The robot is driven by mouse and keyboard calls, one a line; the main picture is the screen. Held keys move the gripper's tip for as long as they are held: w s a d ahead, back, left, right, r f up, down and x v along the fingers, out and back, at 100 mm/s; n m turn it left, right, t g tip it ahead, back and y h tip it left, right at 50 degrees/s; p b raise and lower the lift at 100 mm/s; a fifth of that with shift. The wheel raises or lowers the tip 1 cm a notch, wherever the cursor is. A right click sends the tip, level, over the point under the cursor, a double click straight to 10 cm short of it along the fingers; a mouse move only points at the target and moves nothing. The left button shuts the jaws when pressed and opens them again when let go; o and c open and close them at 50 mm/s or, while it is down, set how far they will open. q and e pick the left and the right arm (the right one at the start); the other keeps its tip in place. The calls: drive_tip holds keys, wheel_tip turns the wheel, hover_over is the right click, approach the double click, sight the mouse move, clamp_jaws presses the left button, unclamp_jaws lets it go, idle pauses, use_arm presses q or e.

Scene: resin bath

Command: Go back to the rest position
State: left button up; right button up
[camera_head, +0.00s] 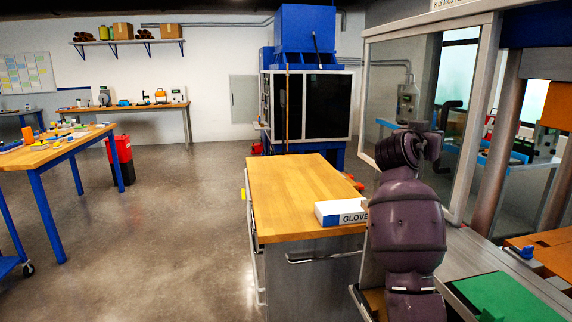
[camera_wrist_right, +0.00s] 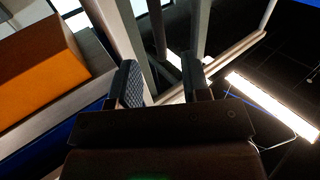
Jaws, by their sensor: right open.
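My right arm (camera_head: 405,220) stands raised at the right of the head view, in front of the glass-walled booth. My right gripper (camera_wrist_right: 160,88) shows in the wrist view with its two fingers apart and nothing between them. It points up toward the frame posts and the ceiling light. In the head view its fingertips are hard to make out at the top of the arm. My left gripper is not in either view.
A wood-topped cabinet (camera_head: 290,185) stands in the middle with a white glove box (camera_head: 341,211) near its right edge. A metal-framed glass panel (camera_head: 400,90) is close behind my right arm. A green mat (camera_head: 510,298) lies at lower right. The floor (camera_head: 160,220) at left is clear.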

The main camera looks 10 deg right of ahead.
drive_tip(key=w+a+n+t+y, duration=0.1)
drive_tip(key=a+n+t+y, duration=0.5)
drive_tip(key=a+n+t, duration=0.15)
drive_tip(key=s+a+f+n+y, duration=0.2)
drive_tip(key=s+a+f+y, duration=0.15)
drive_tip(key=f, duration=0.75)
drive_tip(key=s+a+f+n+y, duration=0.2)
drive_tip(key=s+f+n+y, duration=0.15)
drive_tip(key=f, duration=0.75)
drive_tip(key=s+d+f+m+g+y, duration=0.1)
drive_tip(key=s+f+g, duration=0.6)
drive_tip(key=s+f, duration=2.4)
drive_tip(key=s+m, duration=0.1)
drive_tip(key=s, duration=0.3)
drive_tip(key=shift+d+f+g, duration=0.25)
drive_tip(key=shift+f+g, duration=0.1)
